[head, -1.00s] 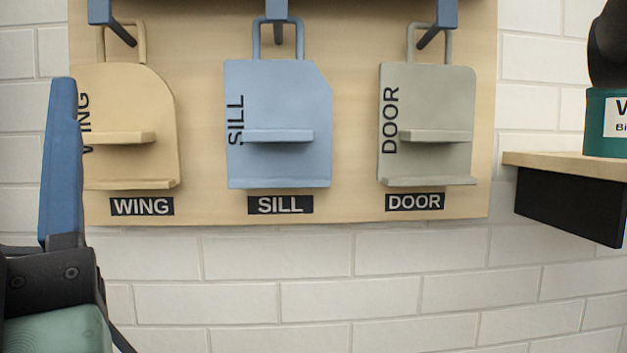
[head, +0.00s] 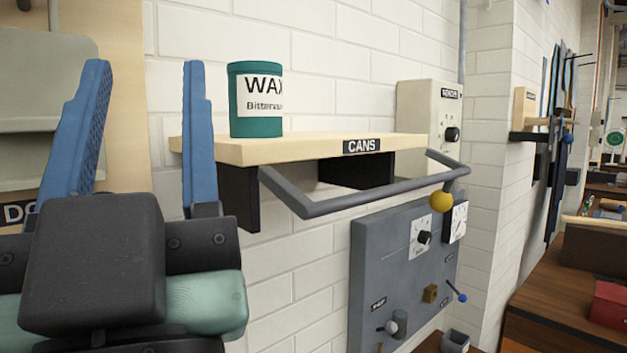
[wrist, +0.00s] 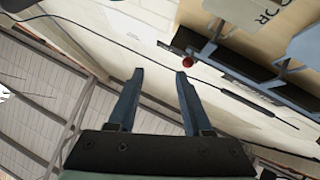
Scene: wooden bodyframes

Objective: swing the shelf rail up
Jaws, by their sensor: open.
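The shelf rail (head: 345,204) is a grey bar on the front of the wooden shelf (head: 300,147) marked CANS. It hangs out below the shelf's front edge, with a yellow ball knob (head: 441,201) near its right end. A green WAX can (head: 256,122) stands upright on the shelf's left part. My gripper (head: 146,80) is open and empty, to the left of the shelf and apart from the rail. Its two blue fingers also show spread in the wrist view (wrist: 159,78). The rail cannot be made out in the wrist view.
A grey panel (head: 385,270) with dials and levers is on the wall below the rail. A beige box (head: 415,108) with a knob is behind the shelf's right end. A wooden bench (head: 560,285) with a red box (head: 609,305) stands at the right.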

